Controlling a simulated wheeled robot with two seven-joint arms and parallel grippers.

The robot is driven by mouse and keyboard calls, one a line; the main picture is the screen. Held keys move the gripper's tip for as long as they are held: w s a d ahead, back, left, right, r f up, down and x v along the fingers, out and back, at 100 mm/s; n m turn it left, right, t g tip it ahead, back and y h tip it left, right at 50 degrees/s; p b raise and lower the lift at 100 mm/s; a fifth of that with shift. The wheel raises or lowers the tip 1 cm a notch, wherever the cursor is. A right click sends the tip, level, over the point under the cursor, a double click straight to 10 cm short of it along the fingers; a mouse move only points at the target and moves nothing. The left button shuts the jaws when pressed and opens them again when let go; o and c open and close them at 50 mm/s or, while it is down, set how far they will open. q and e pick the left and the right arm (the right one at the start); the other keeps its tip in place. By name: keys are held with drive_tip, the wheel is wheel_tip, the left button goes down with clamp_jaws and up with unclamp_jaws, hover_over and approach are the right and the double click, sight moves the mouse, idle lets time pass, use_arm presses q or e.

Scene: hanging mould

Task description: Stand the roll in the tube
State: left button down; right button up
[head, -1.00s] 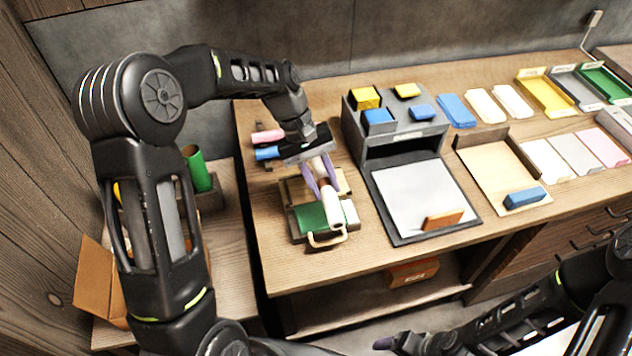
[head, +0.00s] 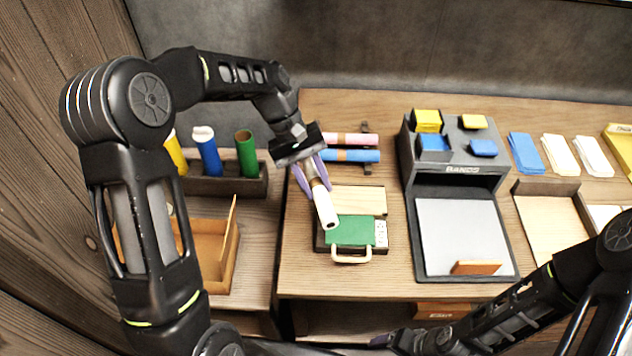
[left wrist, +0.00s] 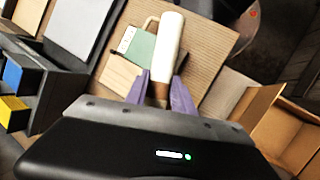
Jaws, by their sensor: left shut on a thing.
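My left gripper (head: 318,180) is shut on a cream-white roll (head: 325,208) with a brownish part between the purple fingers. The roll is tilted, its pale end pointing down over the green-and-wood block. The left wrist view also shows the roll (left wrist: 168,45) between the fingers (left wrist: 158,90). Three upright tubes stand in a dark rack at the left: yellow (head: 176,153), blue (head: 208,155) and green (head: 247,155). The blue tube has something white at its top; the green tube's top looks dark and open. My right gripper (head: 384,341) is at the bottom edge, its jaws unclear.
A pink roll (head: 350,139) and a blue roll (head: 352,156) lie on a holder behind the left gripper. An open cardboard box (head: 215,250) stands in front of the dark rack (head: 230,187). The grey station (head: 455,180) is to the right. A gap separates the two tables.

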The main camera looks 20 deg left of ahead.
use_arm(q)
drive_tip(key=shift+a+f, duration=0.35)
drive_tip(key=a+f+n+h+b, duration=0.1)
drive_tip(key=f+n+h, duration=0.1)
drive_tip(key=a+f+n+h+b, duration=0.1)
drive_tip(key=a+f+n, duration=0.1)
drive_tip(key=n, duration=0.1)
drive_tip(key=a+f+n+t+h+b, duration=0.1)
drive_tip(key=a+f+n+h, duration=0.1)
drive_tip(key=shift+s+a+f+h, duration=0.1)
drive_tip(key=shift+a+f+h, duration=0.15)
drive_tip(key=shift+f+h, duration=0.1)
drive_tip(key=w+n+t, duration=0.1)
drive_tip(key=w+a+r+n+t+h, duration=0.1)
drive_tip(key=n, duration=0.1)
drive_tip(key=w+n+t+b, duration=0.1)
drive_tip(key=t, duration=0.1)
drive_tip(key=shift+w+a+r, duration=0.2)
drive_tip(key=shift+w+r, duration=0.1)
drive_tip(key=shift+r, duration=0.05)
drive_tip(key=w+a+r+n+t+y, duration=0.4)
drive_tip(key=a+r+n+t, duration=0.3)
drive_tip(key=a, duration=0.4)
drive_tip(key=w+a+r+n+t+y+b, duration=0.1)
drive_tip(key=w+a+r+n+t+y, duration=0.4)
drive_tip(key=a+n+t, duration=0.5)
wheel_tip(320, 180, up, 2)
drive_tip(key=w+a+t, duration=0.1)
drive_tip(key=w+t, duration=0.1)
drive_tip(key=shift+w, duration=0.3)
